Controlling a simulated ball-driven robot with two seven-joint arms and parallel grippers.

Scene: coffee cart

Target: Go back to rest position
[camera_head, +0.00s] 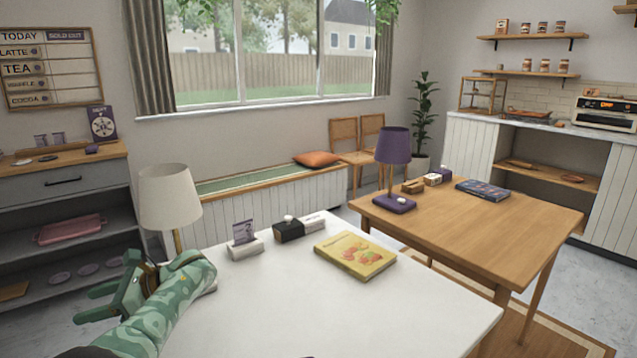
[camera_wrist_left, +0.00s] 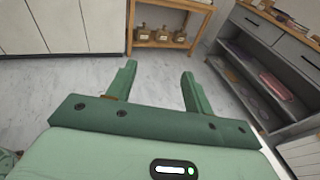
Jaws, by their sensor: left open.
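My left gripper (camera_head: 100,303) is at the lower left of the head view, beside the left edge of the white table (camera_head: 420,310). In the left wrist view its two fingers (camera_wrist_left: 158,85) are spread apart with nothing between them. Bare floor shows beyond the fingertips. My green left forearm reaches in from the bottom and hides the base of the cream lamp (camera_head: 170,195). My right gripper shows in neither view.
The white table bears a yellow book (camera_head: 355,254), a card holder (camera_head: 245,246) and a dark box (camera_head: 289,231). A grey shelf unit (camera_head: 65,185) stands at the left. A wooden table (camera_head: 490,222) with a purple lamp (camera_head: 394,147) stands at the right. Floor (camera_wrist_left: 80,85) is clear below the gripper.

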